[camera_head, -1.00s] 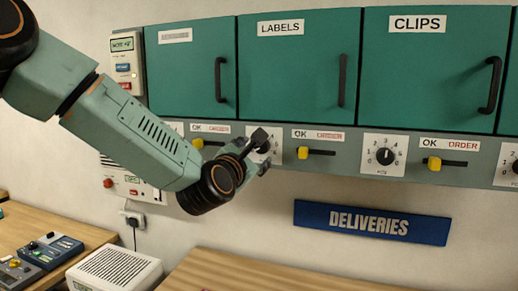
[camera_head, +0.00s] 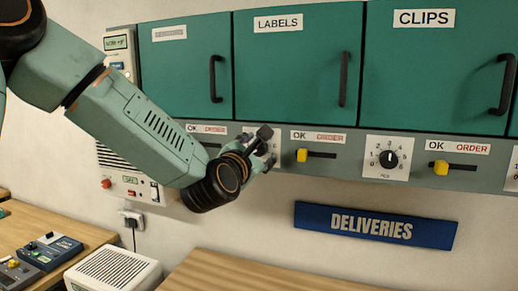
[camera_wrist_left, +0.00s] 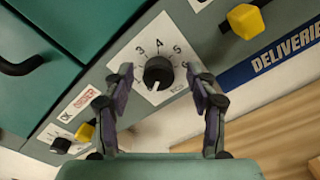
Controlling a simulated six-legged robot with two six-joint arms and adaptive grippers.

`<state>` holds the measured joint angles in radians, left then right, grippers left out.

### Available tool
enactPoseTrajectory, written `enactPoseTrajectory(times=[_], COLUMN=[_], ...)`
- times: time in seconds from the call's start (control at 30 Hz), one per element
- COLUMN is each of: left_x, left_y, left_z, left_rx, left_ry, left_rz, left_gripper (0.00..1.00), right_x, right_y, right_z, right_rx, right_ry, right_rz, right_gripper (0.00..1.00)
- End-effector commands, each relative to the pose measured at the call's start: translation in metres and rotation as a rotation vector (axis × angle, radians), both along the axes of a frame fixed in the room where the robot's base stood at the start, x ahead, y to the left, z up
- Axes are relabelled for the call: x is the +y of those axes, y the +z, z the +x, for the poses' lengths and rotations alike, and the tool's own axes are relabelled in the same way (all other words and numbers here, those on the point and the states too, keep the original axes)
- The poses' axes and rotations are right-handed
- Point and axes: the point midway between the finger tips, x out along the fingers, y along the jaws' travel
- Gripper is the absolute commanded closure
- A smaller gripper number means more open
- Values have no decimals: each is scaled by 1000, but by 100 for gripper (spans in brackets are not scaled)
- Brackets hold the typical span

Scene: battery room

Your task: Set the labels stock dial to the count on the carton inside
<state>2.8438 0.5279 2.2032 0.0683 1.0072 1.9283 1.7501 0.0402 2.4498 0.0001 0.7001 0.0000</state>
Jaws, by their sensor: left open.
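The labels cabinet (camera_head: 297,70) has a closed green door with a dark vertical handle, so its inside and any carton are hidden. The labels stock dial (camera_wrist_left: 158,72) is a black knob on a white plate; the numbers 3, 4, 5 and 6 show around it in the left wrist view. In the head view the dial is mostly hidden behind my left gripper (camera_head: 267,148). My left gripper, also in the left wrist view (camera_wrist_left: 159,76), is open, with one finger on each side of the knob; contact is unclear. My right gripper is not in view.
A yellow slider (camera_head: 302,155) sits right of the dial under an OK/ORDER label. The clips cabinet (camera_head: 430,75) and its dial (camera_head: 389,158) are further right. A blue DELIVERIES sign (camera_head: 375,226) hangs below. A wooden table (camera_head: 270,272) stands lower down.

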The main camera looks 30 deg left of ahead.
Motion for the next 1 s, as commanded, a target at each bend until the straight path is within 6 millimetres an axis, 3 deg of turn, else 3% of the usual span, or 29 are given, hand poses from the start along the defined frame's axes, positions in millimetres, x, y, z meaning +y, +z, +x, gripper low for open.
enactPoseTrajectory(times=[0.33,0.9,1.0], left_x=[-1,0,1], left_y=[0,-1,-1], left_z=[-2,0,0], left_rx=[0,1,1], left_ry=[0,1,3], left_rz=[0,-1,-2], left_gripper=[44,93,97], right_x=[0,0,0], right_y=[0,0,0], right_z=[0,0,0], right_rx=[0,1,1], right_ry=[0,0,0], right_rz=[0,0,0], right_gripper=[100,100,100])
